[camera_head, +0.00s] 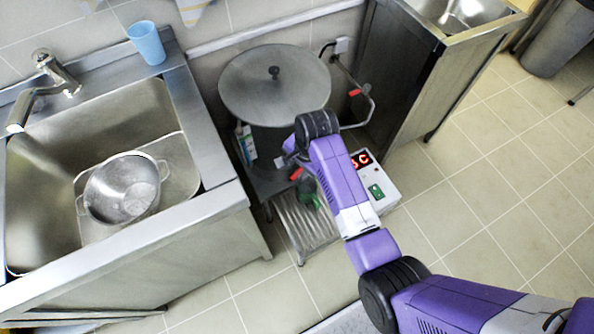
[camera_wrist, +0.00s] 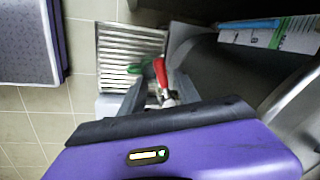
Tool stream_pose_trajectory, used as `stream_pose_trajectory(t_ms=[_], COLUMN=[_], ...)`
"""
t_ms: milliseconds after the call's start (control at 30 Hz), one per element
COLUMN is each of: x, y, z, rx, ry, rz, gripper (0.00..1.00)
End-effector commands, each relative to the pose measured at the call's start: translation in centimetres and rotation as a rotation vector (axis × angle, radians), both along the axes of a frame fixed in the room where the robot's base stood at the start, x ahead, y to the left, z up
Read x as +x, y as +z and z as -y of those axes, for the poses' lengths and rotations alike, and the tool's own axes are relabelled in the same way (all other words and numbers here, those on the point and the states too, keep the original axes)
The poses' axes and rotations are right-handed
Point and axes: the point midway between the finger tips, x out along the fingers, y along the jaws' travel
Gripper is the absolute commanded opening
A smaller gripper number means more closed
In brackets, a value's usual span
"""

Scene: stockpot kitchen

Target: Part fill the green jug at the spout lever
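The green jug (camera_head: 308,192) stands on the slatted metal rack (camera_head: 318,232) under the stockpot's spout, partly hidden by my arm. In the wrist view only a bit of the jug (camera_wrist: 140,67) shows, beside the red spout lever (camera_wrist: 161,72). The lever (camera_head: 296,174) also shows in the head view, just above the jug. My gripper (camera_wrist: 160,92) is at the spout, with its grey fingers apart on either side of the lever's lower end. Whether a finger touches the lever cannot be told. The liquid level in the jug cannot be seen.
The lidded stockpot (camera_head: 272,85) stands behind my gripper. A control box (camera_head: 374,188) with a red display sits to the right of the rack. A sink with a colander (camera_head: 122,188) and a blue cup (camera_head: 146,42) are at left. Tiled floor is free at right.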

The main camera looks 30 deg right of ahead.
Motion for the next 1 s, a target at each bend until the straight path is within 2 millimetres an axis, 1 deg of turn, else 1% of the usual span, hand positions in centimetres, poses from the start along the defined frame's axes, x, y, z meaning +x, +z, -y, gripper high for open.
stream_pose_trajectory(t_ms=[33,100,300,633,700,767,800,833,1000], x=[0.1,0.3,0.7,0.8,0.8,0.8,0.8,0.8,0.8], y=[-0.9,-1.9,-3.6,-3.9,-3.9,-3.9,-3.9,-3.9,-3.9], z=[-0.1,-0.2,-0.3,-0.3,-0.3,-0.3,-0.3,-0.3,-0.3], rx=[0.0,0.001,0.001,0.0,0.0,0.0,0.0,0.0,0.0], ry=[0.001,0.002,0.001,0.002,0.002,0.002,0.002,0.002,0.002], rz=[-0.001,0.0,0.002,0.003,0.003,0.003,0.003,0.003,0.003], gripper=[0.38,0.38,0.38,0.38,0.25,0.13,0.05,0.0,0.0])
